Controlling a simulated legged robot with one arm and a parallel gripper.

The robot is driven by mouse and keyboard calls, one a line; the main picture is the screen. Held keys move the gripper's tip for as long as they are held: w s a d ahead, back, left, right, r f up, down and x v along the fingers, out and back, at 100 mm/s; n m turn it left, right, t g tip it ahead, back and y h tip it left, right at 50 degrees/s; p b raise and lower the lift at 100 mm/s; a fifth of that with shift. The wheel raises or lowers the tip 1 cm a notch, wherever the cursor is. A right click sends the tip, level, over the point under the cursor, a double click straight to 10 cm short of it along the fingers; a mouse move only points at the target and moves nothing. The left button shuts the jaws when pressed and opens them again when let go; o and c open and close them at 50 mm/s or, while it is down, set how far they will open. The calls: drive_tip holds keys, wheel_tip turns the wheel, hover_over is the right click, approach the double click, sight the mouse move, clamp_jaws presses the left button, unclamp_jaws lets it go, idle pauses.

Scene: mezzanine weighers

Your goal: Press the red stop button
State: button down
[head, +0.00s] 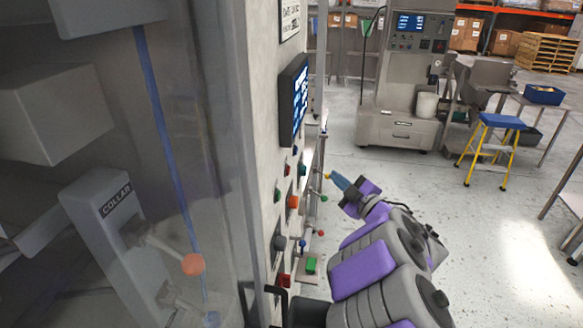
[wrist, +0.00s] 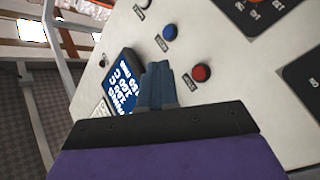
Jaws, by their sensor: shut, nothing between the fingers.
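In the wrist view a round red button (wrist: 201,73) sits on a pale panel, with a small label beside it that I cannot read. My gripper (wrist: 159,68) is shut and empty; its blue fingertips are just left of the red button in that view, with no visible contact. In the head view my gripper (head: 332,178) is to the right of the panel (head: 257,120), which is seen nearly edge-on. A small red control (head: 287,169) shows on the panel there; I cannot tell if it is the same button.
A blue button (wrist: 170,33) and a lit screen (wrist: 122,80) are close to the fingers. The panel also carries an orange control (head: 293,202) and a red one lower down (head: 284,280). A blue-topped stool (head: 500,121) and a grey machine (head: 405,80) stand behind; floor between is clear.

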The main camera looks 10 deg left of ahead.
sight(288, 171)
drive_tip(key=shift+w, duration=0.1)
drive_tip(key=a+b, duration=0.3)
drive_tip(key=a, duration=0.6)
drive_tip(key=shift+w+a, duration=0.1)
idle(2.1)
drive_tip(key=shift+a, duration=0.3)
drive_tip(key=shift+a+b, duration=0.35)
drive_tip(key=shift+a, duration=0.05)
idle(0.7)
drive_tip(key=shift+d, duration=0.15)
drive_tip(key=shift+d+p, duration=0.35)
drive_tip(key=shift+d, duration=0.3)
